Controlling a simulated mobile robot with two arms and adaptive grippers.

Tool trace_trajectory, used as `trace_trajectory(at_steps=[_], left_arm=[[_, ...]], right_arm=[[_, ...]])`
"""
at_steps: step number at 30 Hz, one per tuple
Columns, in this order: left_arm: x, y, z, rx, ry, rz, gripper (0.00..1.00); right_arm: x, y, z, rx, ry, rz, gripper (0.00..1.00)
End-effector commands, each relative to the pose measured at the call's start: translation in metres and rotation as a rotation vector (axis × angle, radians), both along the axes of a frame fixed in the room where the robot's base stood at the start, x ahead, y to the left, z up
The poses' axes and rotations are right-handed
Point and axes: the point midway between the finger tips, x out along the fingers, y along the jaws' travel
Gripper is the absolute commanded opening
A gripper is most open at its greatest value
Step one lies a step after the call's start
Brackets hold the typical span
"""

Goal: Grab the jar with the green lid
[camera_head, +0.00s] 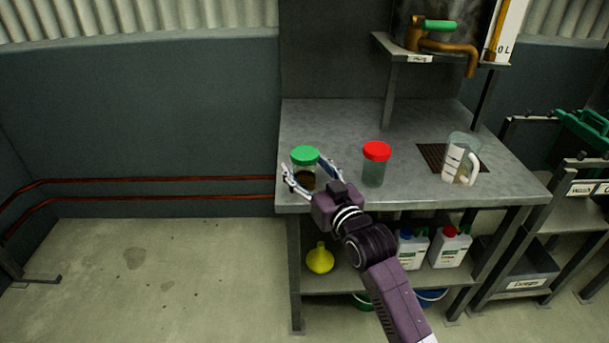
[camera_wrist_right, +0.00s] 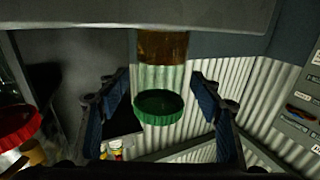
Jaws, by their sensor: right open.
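The jar with the green lid (camera_head: 305,155) stands upright near the left front part of the grey metal table (camera_head: 340,118), with dark brown contents low inside. My right gripper (camera_head: 307,174) is open, with one finger on each side of the jar. In the right wrist view the scene appears upside down, and the green-lidded jar (camera_wrist_right: 160,106) is between the two spread fingers of the gripper (camera_wrist_right: 161,92). Gaps show on both sides of the lid there. My left gripper is not in view.
A red-lidded jar (camera_head: 375,165) stands just right of my right gripper. A measuring jug (camera_head: 460,158) stands farther right by a drain grate (camera_head: 435,155). A brass tap (camera_head: 445,45) juts from above. The floor left of the table is clear.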

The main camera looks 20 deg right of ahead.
Motion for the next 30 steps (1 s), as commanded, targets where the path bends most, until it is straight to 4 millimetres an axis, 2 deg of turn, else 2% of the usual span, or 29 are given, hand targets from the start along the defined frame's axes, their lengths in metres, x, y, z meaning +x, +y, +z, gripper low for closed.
trace_trajectory(at_steps=[8, 21, 30], left_arm=[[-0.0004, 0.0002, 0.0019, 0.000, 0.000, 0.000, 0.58], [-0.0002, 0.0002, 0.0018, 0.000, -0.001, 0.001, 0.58], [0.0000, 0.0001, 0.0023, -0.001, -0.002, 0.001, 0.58]], right_arm=[[0.0025, 0.0005, -0.0003, 0.001, 0.001, 0.000, 0.60], [0.0022, 0.0004, -0.0002, 0.001, 0.001, 0.000, 0.11], [0.0022, 0.0003, 0.0022, 0.000, -0.002, 0.000, 0.10]])
